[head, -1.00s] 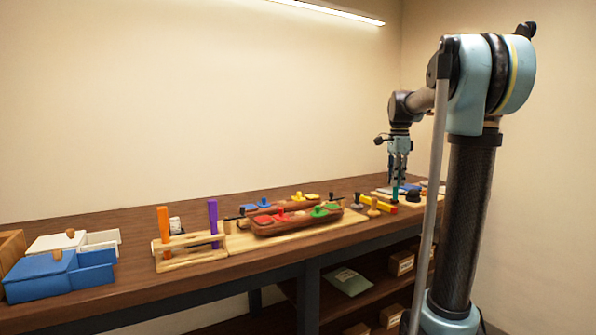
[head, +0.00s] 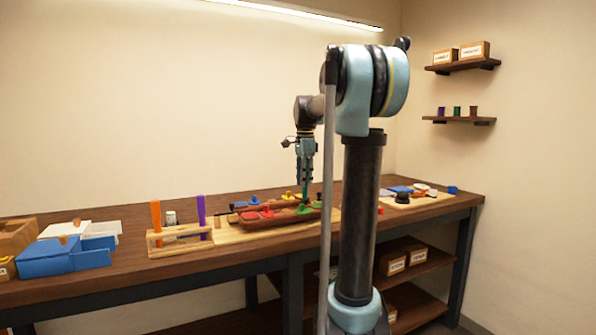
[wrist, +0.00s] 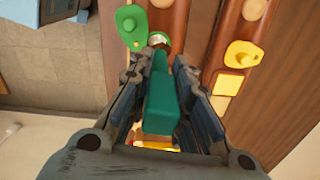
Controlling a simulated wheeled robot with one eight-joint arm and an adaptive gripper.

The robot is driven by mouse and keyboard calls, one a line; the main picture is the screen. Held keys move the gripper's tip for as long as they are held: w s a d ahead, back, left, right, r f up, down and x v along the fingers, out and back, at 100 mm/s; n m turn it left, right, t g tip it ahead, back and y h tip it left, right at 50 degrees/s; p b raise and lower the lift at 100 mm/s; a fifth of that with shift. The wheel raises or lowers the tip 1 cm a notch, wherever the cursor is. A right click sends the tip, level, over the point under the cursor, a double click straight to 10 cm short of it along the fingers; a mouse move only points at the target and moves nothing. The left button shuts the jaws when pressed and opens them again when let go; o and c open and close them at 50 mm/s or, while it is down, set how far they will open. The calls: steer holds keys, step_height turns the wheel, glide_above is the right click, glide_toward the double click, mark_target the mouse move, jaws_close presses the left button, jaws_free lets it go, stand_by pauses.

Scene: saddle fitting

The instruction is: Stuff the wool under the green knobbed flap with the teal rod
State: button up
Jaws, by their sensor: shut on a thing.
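My gripper (head: 305,178) is shut on the teal rod (wrist: 160,105), which points down from the jaws. The rod also shows in the head view (head: 305,190), its lower end close to the green knobbed flap (head: 304,209). In the wrist view the green flap (wrist: 130,22) lies just left of the rod's far end, on the brown saddle piece (wrist: 166,18). A small pale patch (wrist: 158,39) shows by the rod's far end. I cannot tell if it is the wool. Whether the rod touches anything is hidden.
A second brown piece with a yellow flap (wrist: 243,55) lies to the right in the wrist view. Red flaps (head: 250,215) are left of the green one. A wooden rack (head: 180,240) with orange and purple rods and a blue box (head: 63,258) stand further left.

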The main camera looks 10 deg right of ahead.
mark_target(304, 190)
steer(key=shift+a, duration=0.1)
steer(key=shift+n, duration=0.7)
step_height(304, 190, up, 4)
steer(key=shift+f, duration=2.5)
steer(key=shift+s, duration=0.25)
steer(key=shift+f, duration=1.7)
steer(key=shift+r, duration=4.05)
